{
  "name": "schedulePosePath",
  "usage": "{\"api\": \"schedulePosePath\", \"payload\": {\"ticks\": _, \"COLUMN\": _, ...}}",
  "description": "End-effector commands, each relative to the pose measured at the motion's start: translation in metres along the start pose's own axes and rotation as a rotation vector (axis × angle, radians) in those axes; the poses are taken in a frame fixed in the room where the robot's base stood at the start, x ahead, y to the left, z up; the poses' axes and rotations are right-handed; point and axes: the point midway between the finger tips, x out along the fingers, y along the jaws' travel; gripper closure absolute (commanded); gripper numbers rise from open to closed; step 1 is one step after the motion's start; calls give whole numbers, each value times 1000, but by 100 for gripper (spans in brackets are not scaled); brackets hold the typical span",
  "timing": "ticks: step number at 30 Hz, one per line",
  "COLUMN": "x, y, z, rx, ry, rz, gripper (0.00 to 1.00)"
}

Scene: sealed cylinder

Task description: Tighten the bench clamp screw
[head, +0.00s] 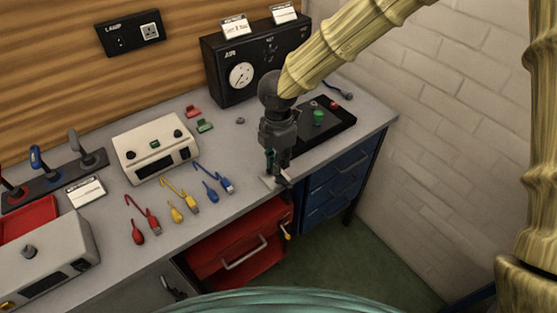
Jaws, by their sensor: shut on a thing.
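My gripper (276,164) points down at the front edge of the grey bench (235,205), left of the black panel. It is shut on the bench clamp screw, which is mostly hidden by the fingers. A small pale plate (268,183) of the clamp shows at the bench edge beside the fingertips. How far the screw is turned cannot be seen.
A black panel with a green button (319,117) lies right of my gripper. A gauge box (240,76) stands behind. A red drawer (240,252) stands partly open below.

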Motion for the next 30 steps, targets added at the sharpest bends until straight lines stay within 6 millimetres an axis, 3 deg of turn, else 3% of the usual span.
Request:
{"api": "schedulePosePath", "payload": {"ticks": 4, "x": -3, "y": 2, "z": 0, "rx": 2, "ry": 0, "rz": 6, "gripper": 100}}
{"api": "schedulePosePath", "payload": {"ticks": 5, "x": -3, "y": 2, "z": 0, "rx": 1, "ry": 0, "rz": 6, "gripper": 84}}
{"api": "schedulePosePath", "payload": {"ticks": 8, "x": -2, "y": 2, "z": 0, "rx": 1, "ry": 0, "rz": 5, "gripper": 66}}
{"api": "schedulePosePath", "payload": {"ticks": 20, "x": -5, "y": 1, "z": 0, "rx": -1, "ry": 0, "rz": 3, "gripper": 66}}
{"api": "schedulePosePath", "payload": {"ticks": 30, "x": -56, "y": 1, "z": 0, "rx": 0, "ry": 1, "rz": 5, "gripper": 66}}
